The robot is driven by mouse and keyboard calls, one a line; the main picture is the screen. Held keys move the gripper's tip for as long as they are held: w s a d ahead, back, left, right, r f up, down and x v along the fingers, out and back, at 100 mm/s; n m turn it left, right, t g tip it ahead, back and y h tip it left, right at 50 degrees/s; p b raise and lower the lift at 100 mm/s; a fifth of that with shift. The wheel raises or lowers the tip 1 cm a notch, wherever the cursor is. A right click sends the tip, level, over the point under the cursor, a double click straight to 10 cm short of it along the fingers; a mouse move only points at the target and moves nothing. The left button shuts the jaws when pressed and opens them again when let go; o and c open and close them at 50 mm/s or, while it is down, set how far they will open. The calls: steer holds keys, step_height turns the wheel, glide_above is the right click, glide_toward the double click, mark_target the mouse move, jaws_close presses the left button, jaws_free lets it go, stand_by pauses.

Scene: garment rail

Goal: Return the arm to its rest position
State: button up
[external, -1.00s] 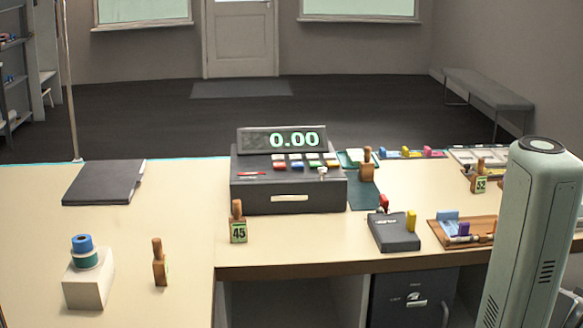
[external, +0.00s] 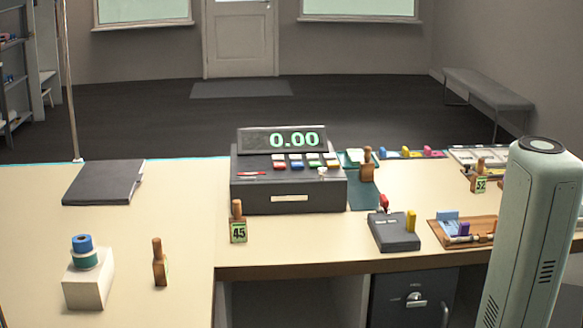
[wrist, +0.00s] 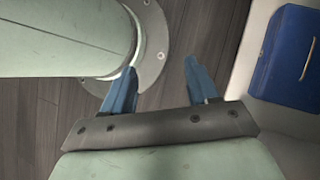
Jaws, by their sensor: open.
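My gripper (wrist: 160,78) shows in the wrist view with its two blue fingers spread apart and nothing between them. It hangs over a dark plank floor (wrist: 45,125), close to my own base. In the external view only a pale green link of my arm stands at the right edge, and my gripper is out of that frame.
A blue box (wrist: 285,55) lies on a light surface at the right of the wrist view. The counter (external: 130,230) holds a cash register (external: 290,195), a dark folder (external: 103,182), wooden stamps and a card reader (external: 395,235). A cabinet (external: 390,295) stands below.

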steer(key=s+a+r+n+g+h, duration=0.3)
steer(key=s+a+n+h, duration=0.3)
steer(key=n, duration=0.7)
steer(key=shift+a, duration=0.3)
